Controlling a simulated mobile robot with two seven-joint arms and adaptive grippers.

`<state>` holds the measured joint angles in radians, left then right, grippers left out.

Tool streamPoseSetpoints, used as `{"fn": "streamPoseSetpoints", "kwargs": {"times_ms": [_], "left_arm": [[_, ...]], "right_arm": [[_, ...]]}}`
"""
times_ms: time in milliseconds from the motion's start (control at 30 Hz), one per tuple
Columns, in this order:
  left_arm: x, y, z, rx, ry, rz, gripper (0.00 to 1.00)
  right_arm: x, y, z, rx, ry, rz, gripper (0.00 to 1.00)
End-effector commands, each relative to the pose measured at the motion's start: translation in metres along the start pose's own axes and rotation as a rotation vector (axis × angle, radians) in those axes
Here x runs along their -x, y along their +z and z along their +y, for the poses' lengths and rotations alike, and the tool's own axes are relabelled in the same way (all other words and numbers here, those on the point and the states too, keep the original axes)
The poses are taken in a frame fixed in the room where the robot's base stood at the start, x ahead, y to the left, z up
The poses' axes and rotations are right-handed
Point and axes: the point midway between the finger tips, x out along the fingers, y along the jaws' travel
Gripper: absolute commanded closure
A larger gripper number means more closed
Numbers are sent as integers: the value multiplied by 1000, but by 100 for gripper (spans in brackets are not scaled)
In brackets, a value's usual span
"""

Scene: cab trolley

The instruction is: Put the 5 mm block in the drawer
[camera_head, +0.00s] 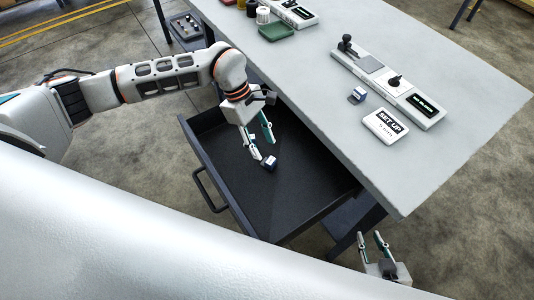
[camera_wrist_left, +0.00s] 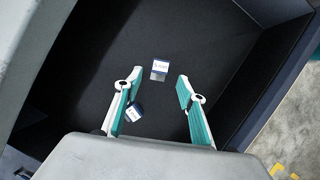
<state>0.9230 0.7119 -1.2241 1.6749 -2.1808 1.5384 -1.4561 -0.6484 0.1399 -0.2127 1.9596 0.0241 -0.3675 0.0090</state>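My left gripper (camera_head: 270,137) is open, its fingers apart, low inside the open dark drawer (camera_head: 225,155). Neither is gripped. Block markings are too small to read. My right gripper (camera_head: 371,238) is open and empty below the table's near corner.
A white card reading "SET UP 5 mm" (camera_head: 386,125) lies on the table near a long measuring fixture (camera_head: 371,65). A green tray (camera_head: 276,32) and a second device (camera_head: 293,13) are at the back. The drawer has a front handle (camera_head: 207,190). The table's near right is clear.

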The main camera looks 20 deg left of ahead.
Motion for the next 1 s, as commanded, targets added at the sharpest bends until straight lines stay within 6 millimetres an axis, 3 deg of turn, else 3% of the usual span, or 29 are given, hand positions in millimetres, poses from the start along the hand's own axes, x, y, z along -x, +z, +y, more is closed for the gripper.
{"fn": "streamPoseSetpoints", "kwargs": {"times_ms": [100,333,1000], "left_arm": [[24,-1,1,0,2,2,60],[53,0,0,0,0,1,60],[59,0,0,0,-1,0,60]], "right_arm": [[-1,2,-1,-1,0,-1,75],[-2,4,-1,-1,0,-1,75],[-2,2,-1,-1,0,2,75]]}}
